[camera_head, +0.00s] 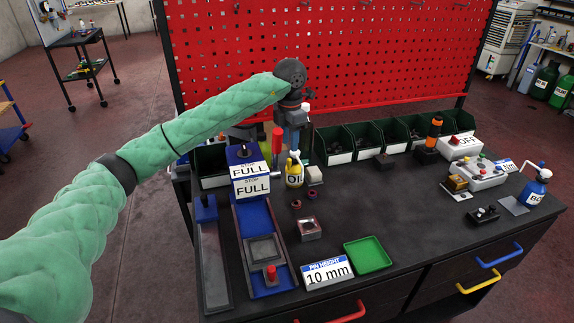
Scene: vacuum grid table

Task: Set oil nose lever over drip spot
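A yellow oil bottle (294,175) with a black-and-white label stands upright near the back middle of the bench. My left arm in its green sleeve reaches in from the left, and my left gripper (293,138) points down just above the bottle. A drip spot cannot be made out clearly. My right gripper is not in view.
A blue fixture with "STOP FULL" signs (251,187) and a red-tipped handle (277,142) stands left of the bottle. Green bins (333,146) line the back before a red pegboard (340,60). A green tray (368,255) lies in front.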

